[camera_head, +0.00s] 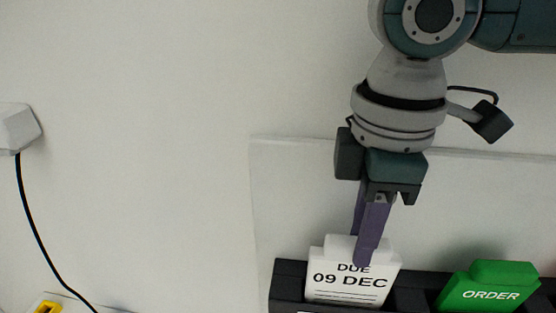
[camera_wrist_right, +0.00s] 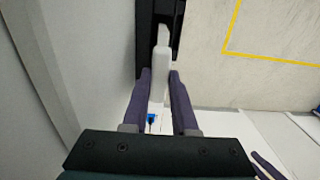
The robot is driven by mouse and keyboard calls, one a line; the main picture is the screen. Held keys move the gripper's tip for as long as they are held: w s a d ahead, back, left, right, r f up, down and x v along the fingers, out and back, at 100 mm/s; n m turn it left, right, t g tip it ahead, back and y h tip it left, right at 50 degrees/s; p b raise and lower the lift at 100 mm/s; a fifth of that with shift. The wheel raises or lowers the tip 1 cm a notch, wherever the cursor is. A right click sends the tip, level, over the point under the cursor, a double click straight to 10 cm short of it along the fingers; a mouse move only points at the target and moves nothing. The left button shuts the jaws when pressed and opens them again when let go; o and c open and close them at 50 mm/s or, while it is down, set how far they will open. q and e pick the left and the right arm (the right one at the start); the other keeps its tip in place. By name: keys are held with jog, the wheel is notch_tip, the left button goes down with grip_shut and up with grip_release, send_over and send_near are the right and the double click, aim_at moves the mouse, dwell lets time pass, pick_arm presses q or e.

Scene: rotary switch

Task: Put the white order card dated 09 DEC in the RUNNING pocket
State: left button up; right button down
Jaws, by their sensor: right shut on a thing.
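The white card (camera_head: 350,286) reads "DUE 09 DEC" in the head view. It stands nearly upright at the left end of a black rack (camera_head: 287,288). Black rack shows beside it and below its lower edge; how deep it sits in a pocket cannot be told. My right gripper (camera_head: 368,255) comes down from above with purple fingers shut on the card's top tab. The wrist view shows the white card (camera_wrist_right: 162,70) between the fingertips (camera_wrist_right: 160,78), with its far end inside the black rack (camera_wrist_right: 145,35). No RUNNING label is readable.
A green card (camera_head: 490,288) marked ORDER stands in the rack to the right. A pale panel (camera_head: 300,190) is behind the rack. A white box (camera_head: 18,128) with a black cable is at the far left. The wall between them is clear. A yellow line (camera_wrist_right: 234,28) shows in the wrist view.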

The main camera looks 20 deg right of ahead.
jog(key=shift+f+b, duration=0.45)
jog(key=shift+f, duration=0.65)
jog(key=c, duration=0.6)
grip_release()
